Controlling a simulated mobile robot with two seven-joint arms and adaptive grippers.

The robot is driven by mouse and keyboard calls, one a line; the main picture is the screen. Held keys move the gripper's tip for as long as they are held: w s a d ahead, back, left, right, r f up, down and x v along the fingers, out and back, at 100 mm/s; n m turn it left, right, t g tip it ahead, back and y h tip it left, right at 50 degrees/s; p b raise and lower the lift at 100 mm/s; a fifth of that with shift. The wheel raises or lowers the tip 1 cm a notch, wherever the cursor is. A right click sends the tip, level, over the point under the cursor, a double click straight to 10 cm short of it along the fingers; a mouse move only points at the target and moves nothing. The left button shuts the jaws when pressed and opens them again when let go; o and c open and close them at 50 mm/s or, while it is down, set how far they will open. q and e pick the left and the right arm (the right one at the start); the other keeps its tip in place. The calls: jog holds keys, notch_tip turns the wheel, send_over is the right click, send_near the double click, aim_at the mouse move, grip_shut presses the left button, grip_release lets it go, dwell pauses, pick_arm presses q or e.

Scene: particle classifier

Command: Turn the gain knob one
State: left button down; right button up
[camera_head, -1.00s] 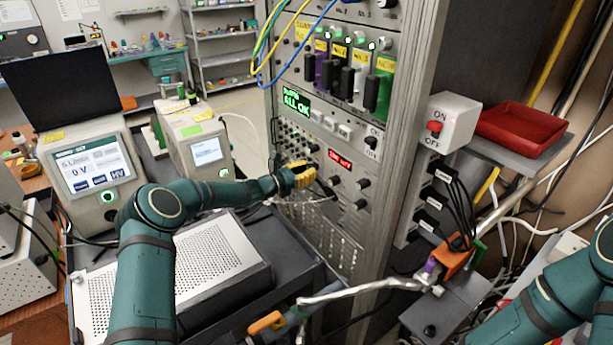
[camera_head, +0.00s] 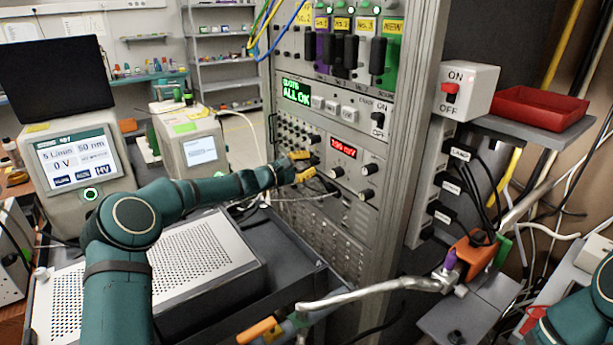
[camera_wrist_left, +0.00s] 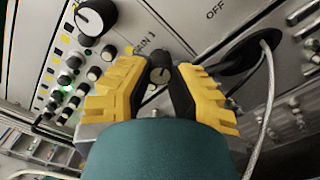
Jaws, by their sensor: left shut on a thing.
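Gain knob one (camera_wrist_left: 160,70) is a small dark round knob with the label "GAIN 1" beside it on the grey panel in the left wrist view. My left gripper (camera_wrist_left: 158,88) has yellow fingers with black pads, one on each side of this knob, and is shut on it. In the head view my left gripper (camera_head: 303,168) is at the rack's front panel, left of the red display (camera_head: 343,147). The knob is hard to make out there behind the fingers. My right gripper is not in view.
A larger black knob (camera_wrist_left: 95,17) and several sockets and small knobs surround the gripper closely. A grey cable (camera_wrist_left: 268,100) hangs at the right in the wrist view. A metal pipe (camera_head: 370,290) crosses in front of the rack. A red tray (camera_head: 525,108) sits on the right shelf.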

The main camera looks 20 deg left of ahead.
pick_arm(q)
jog(key=shift+r+m, duration=0.1)
jog(key=shift+m, duration=1.9)
jog(key=c, duration=0.8)
grip_release()
jog(key=shift+w+d, duration=0.1)
jog(key=shift+w, duration=0.05)
jog(key=shift+o, duration=0.2)
jog(key=shift+s+a, duration=0.4)
jog(key=v, duration=1.1)
